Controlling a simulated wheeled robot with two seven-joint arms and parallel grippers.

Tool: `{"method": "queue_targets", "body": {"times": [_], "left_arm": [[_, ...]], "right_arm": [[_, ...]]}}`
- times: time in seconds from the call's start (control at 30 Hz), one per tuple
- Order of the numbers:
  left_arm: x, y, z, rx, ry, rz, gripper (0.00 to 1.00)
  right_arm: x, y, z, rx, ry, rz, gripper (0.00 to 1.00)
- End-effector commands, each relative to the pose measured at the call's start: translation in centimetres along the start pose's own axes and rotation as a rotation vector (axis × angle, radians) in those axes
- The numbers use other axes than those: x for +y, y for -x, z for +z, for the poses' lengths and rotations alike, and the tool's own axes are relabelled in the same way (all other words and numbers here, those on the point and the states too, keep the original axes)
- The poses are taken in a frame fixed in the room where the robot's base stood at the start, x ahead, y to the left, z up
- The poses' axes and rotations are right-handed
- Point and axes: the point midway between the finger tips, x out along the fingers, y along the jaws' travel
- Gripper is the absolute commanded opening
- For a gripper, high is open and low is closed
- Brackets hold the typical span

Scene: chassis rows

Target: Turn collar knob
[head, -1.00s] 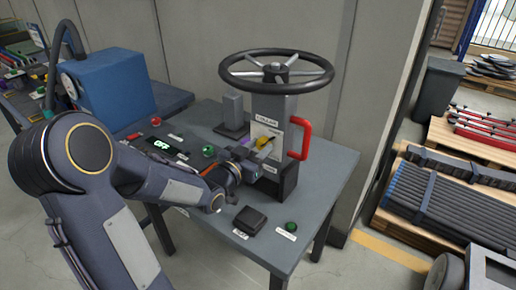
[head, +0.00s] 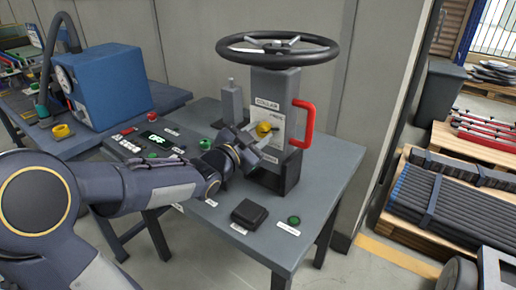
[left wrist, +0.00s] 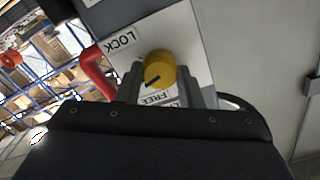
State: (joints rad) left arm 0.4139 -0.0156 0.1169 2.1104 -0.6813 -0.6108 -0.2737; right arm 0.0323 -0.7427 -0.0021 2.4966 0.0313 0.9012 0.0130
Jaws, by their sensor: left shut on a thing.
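The yellow collar knob (head: 264,129) is on the pale plate of the grey column labelled COLLAR (head: 268,104). My left gripper (head: 258,138) is at the knob from the left. In the left wrist view its grey fingers (left wrist: 159,80) lie on either side of the knob (left wrist: 161,66), shut on it. The knob's dark mark points to the lower left in that view, between the LOCK label (left wrist: 122,42) and the partly hidden FREE label (left wrist: 160,98), closer to FREE. My right gripper is not in view.
A black handwheel (head: 278,47) tops the column, and a red handle (head: 303,124) stands out on its right side. A black box (head: 249,213) and a green button (head: 293,220) are at the table's front. A lit display (head: 156,138) is at the left.

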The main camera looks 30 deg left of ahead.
Motion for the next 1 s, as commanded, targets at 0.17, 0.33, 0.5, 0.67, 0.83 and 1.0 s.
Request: {"method": "queue_targets", "body": {"times": [0.17, 0.33, 0.5, 0.67, 0.83, 1.0], "left_arm": [[0.4, 0.0, 0.6, 0.003, -0.17, -0.001, 0.11], [0.4, 0.0, 0.5, 0.001, -0.331, -0.001, 0.11], [0.3, 0.0, 0.5, 0.0, -0.492, -0.002, 0.11], [0.3, 0.0, 0.4, 0.001, -0.642, -0.002, 0.11], [0.2, 0.0, 0.3, 0.001, -0.79, -0.002, 0.11], [0.2, 0.0, 0.3, 0.0, -0.913, -0.001, 0.11]], "right_arm": [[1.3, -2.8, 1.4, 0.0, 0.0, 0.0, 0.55], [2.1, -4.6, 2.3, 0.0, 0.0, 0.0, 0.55], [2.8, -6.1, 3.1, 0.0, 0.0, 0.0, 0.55], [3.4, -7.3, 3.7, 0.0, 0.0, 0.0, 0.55], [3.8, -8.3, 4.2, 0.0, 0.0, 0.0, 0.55], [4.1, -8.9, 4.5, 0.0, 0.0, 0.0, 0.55]]}}
